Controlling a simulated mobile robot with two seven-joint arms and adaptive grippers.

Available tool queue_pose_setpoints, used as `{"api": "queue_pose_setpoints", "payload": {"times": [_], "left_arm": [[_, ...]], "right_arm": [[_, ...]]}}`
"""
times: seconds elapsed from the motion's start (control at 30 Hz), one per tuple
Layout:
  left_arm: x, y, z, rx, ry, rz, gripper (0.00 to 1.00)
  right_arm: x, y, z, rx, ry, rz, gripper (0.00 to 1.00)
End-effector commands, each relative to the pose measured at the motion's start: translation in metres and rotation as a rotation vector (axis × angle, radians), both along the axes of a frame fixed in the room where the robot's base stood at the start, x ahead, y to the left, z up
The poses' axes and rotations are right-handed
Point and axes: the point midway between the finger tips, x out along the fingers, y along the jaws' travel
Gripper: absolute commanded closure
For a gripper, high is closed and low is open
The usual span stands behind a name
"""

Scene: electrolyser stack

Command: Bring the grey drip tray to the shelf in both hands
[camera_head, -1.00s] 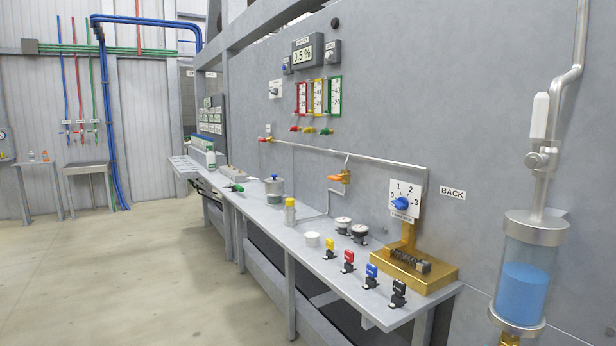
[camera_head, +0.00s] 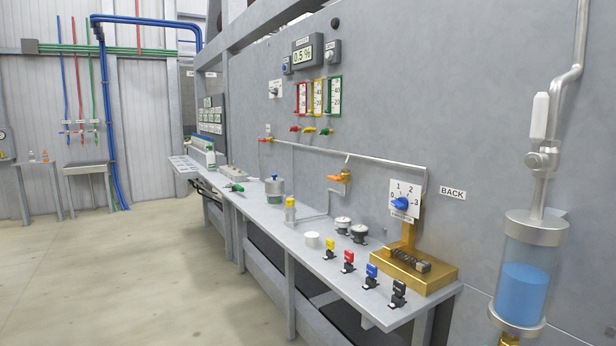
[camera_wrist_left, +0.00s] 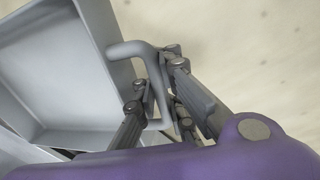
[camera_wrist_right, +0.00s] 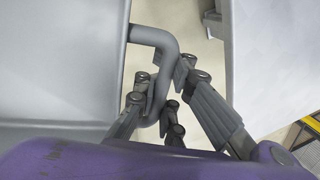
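The grey drip tray (camera_wrist_left: 60,75) shows in the left wrist view as a shallow box with raised walls, cut off by the picture edge. Its bent handle passes between the fingers of my left gripper (camera_wrist_left: 160,92), which is shut on it. The right wrist view shows the tray's other end (camera_wrist_right: 55,65), with a similar bent handle between the fingers of my right gripper (camera_wrist_right: 165,92), also shut on it. The tray's inside looks empty where visible. The head view shows neither tray nor grippers. I cannot tell which surface is the shelf.
A long grey bench (camera_head: 300,262) runs along the wall in the head view, carrying coloured connectors, a brass block (camera_head: 415,272) and jars. A cylinder of blue liquid (camera_head: 526,285) hangs at right. A small grey table (camera_head: 88,168) stands far left. The floor (camera_head: 130,275) at left is clear.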

Motion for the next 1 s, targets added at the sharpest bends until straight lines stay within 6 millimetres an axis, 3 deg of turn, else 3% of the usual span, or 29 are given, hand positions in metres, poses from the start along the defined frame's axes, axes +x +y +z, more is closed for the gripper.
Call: {"api": "queue_pose_setpoints", "payload": {"times": [0.03, 0.37, 1.0], "left_arm": [[-0.001, -0.007, 0.002, -0.014, -0.002, -0.004, 1.00], [-0.001, -0.007, 0.008, -0.014, -0.002, -0.004, 1.00], [-0.011, -0.006, 0.094, -0.013, -0.003, -0.006, 1.00]], "right_arm": [[0.001, 0.006, 0.001, 0.013, -0.003, 0.003, 1.00], [0.001, 0.006, 0.007, 0.013, -0.005, 0.004, 1.00], [-0.009, 0.005, 0.093, 0.012, -0.007, 0.005, 1.00]]}}
